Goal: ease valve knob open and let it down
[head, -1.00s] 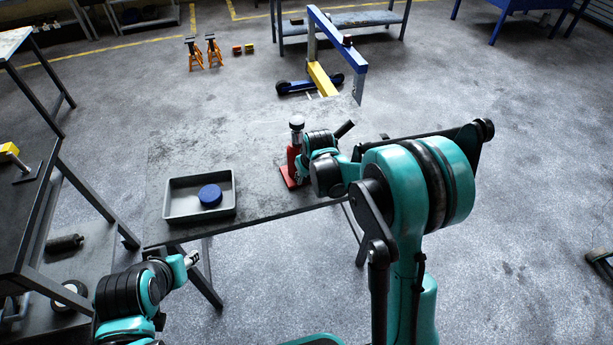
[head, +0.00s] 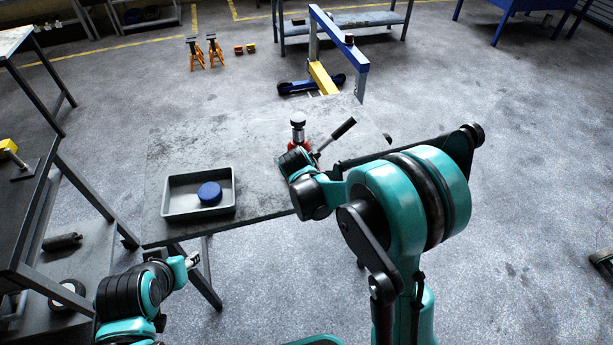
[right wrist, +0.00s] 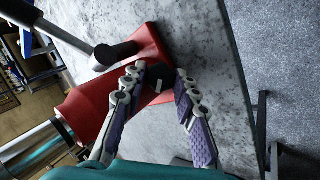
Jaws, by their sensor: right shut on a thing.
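The red bottle jack (head: 298,146) stands on the grey table, partly hidden behind my right wrist in the head view. Its silver ram and dark top show above, and its lever handle (head: 336,134) slants up to the right. In the right wrist view the jack's red body (right wrist: 88,108) and base show, with a dark valve knob (right wrist: 172,82) low on the body. My right gripper (right wrist: 161,76) has its fingertips on either side of this knob and is shut on it. My left gripper (head: 192,261) hangs in front of the table's left front edge, too small to read.
A grey tray (head: 173,213) with a blue round object (head: 210,193) sits on the table's left part. A dark shelf rack (head: 45,180) stands at the left. A blue and yellow hoist (head: 322,78) stands behind the table. The tabletop behind the tray is clear.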

